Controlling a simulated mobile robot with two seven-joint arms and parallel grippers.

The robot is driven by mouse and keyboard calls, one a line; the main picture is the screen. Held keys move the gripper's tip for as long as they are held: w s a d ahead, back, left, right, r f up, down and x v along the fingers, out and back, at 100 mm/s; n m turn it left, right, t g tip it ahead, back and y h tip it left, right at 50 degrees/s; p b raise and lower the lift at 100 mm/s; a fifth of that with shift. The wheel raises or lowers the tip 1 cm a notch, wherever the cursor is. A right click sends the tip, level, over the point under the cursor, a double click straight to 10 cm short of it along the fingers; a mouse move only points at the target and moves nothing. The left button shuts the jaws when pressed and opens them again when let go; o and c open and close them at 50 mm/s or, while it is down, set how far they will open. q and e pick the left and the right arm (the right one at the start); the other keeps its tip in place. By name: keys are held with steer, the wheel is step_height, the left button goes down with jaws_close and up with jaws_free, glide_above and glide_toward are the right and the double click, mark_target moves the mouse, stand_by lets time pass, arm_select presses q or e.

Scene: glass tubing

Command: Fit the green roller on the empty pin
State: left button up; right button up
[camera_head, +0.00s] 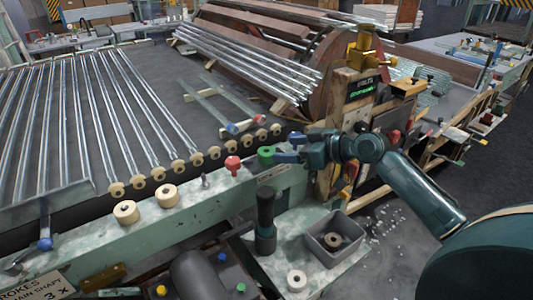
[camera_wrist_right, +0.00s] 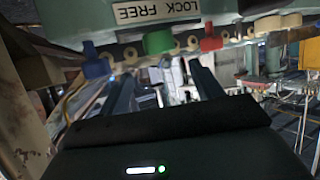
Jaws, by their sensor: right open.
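The green roller (camera_head: 266,154) sits on the pale green rail in the head view, right of the red roller (camera_head: 233,165). The bare metal pin (camera_head: 205,181) stands up from the rail, left of the red roller. My right gripper (camera_head: 286,150) is open beside the green roller's right side and partly overlaps the rail's end. In the right wrist view the green roller (camera_wrist_right: 158,42) appears beyond and between the two spread fingers (camera_wrist_right: 163,83), with a visible gap. A blue roller (camera_wrist_right: 95,62) is on its left there. My left gripper is not in view.
Cream rollers (camera_head: 125,211) (camera_head: 166,195) stand left of the bare pin. A grey bin (camera_head: 333,238) holding a roller, a loose pale roller (camera_head: 297,280) and a dark upright handle (camera_head: 265,220) are in front of the rail. Glass tubes (camera_head: 75,125) lie behind it.

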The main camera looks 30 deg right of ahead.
mark_target(264, 151)
steer(key=shift+p+x, duration=0.5)
steer(key=shift+x, duration=2.7)
steer(key=shift+s+f, duration=0.1)
steer(key=shift+f, duration=0.1)
steer(key=shift+c, duration=0.2)
steer(key=c, duration=1)
